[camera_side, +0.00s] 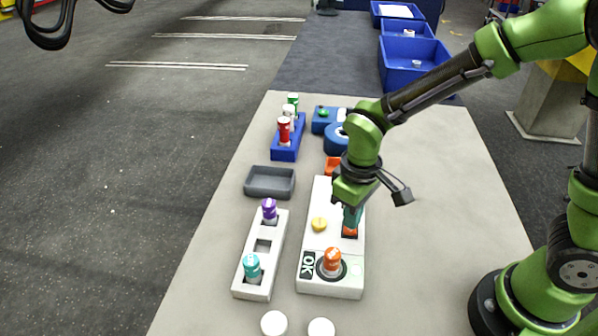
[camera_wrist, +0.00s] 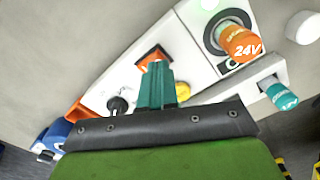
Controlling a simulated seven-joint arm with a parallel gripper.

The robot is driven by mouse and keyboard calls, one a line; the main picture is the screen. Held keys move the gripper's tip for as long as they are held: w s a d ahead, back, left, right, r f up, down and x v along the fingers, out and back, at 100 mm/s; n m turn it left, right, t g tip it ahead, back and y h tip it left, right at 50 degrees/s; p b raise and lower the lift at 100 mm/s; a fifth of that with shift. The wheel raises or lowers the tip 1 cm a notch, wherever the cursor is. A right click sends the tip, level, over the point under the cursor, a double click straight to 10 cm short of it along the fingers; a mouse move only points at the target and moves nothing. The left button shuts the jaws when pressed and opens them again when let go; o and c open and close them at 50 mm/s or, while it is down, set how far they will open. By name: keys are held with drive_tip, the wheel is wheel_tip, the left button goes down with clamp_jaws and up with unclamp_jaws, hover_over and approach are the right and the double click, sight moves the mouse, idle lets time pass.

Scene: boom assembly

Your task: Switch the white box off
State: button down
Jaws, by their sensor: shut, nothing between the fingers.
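The white box (camera_side: 313,258) lies on the table, and its white top also shows in the wrist view (camera_wrist: 183,52). On it are an orange switch (camera_side: 350,231), a yellow button (camera_side: 319,224), an orange battery (camera_side: 332,260) marked 24V upright in a round socket, and a black "OK" panel (camera_side: 307,264). A pale green lamp (camera_side: 356,269) sits beside the battery. My gripper (camera_side: 352,216) points down with its teal fingers shut and empty, right at the orange switch. In the wrist view the fingertips (camera_wrist: 156,66) overlap the switch (camera_wrist: 152,56); I cannot tell whether they touch it.
A white holder (camera_side: 247,275) with purple (camera_side: 269,210) and teal (camera_side: 252,267) batteries stands left. A grey tray (camera_side: 269,182), a blue battery rack (camera_side: 287,151) and blue devices (camera_side: 335,137) lie behind. Two white discs (camera_side: 274,323) lie in front. The table's right side is clear.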

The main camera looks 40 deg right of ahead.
drive_tip(key=shift+f, duration=0.95)
idle(0.3)
drive_tip(key=shift+r, duration=3.55)
drive_tip(key=s+d+r+m+t+y, duration=0.2)
drive_tip(key=s+d+r+m+t, duration=0.5)
drive_tip(key=d+r, duration=0.3)
drive_tip(key=shift+s+r, duration=0.4)
drive_tip(key=shift+r, duration=0.55)
